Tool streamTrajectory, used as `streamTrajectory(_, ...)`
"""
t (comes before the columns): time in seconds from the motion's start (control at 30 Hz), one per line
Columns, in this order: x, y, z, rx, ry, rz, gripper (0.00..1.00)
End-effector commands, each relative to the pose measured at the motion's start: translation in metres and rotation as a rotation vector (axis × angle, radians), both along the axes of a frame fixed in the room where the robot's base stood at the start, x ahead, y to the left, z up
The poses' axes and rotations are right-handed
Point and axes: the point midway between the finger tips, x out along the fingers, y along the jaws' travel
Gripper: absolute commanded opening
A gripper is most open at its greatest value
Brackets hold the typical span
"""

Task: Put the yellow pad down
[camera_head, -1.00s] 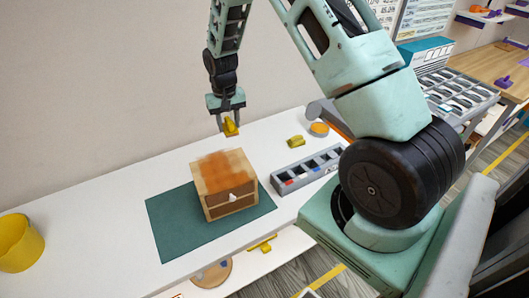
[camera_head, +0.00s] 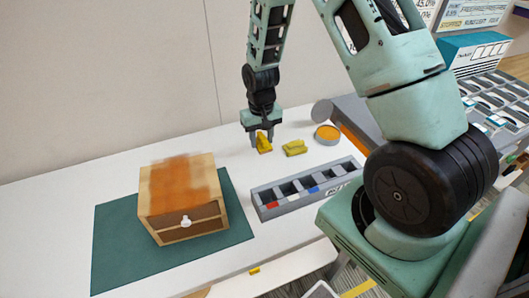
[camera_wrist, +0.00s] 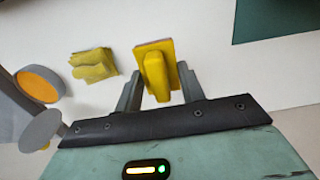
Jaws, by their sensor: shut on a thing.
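The yellow pad (camera_head: 264,145) has a raised grip and a flat base with a reddish edge. It is between the fingers of my gripper (camera_head: 261,135), low over the white table behind the compartment tray. In the wrist view the pad (camera_wrist: 155,70) sits between the two grey fingers of my gripper (camera_wrist: 160,85), which are closed on its sides. I cannot tell whether its base touches the table.
A yellow crumpled-looking item (camera_head: 295,148) lies just right of the pad. An orange-topped round thing (camera_head: 327,134) is farther right. The grey compartment tray (camera_head: 330,189) is in front. A wooden drawer box (camera_head: 160,208) stands on a green mat (camera_head: 115,240) at left.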

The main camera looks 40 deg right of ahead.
Motion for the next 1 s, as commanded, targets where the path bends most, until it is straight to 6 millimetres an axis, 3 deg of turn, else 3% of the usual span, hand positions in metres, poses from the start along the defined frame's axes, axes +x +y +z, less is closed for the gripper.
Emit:
streamTrajectory(0.5, 0.0, 0.0, -0.057, 0.0, 0.001, -0.001, 0.14)
streamTrajectory(0.93, 0.0, 0.0, -0.065, 0.0, -0.001, -0.001, 0.14)
streamTrajectory(0.97, 0.0, 0.0, -0.064, 0.0, -0.001, -0.001, 0.45)
streamTrajectory(1.0, 0.0, 0.0, -0.064, 0.0, -0.001, -0.001, 0.56)
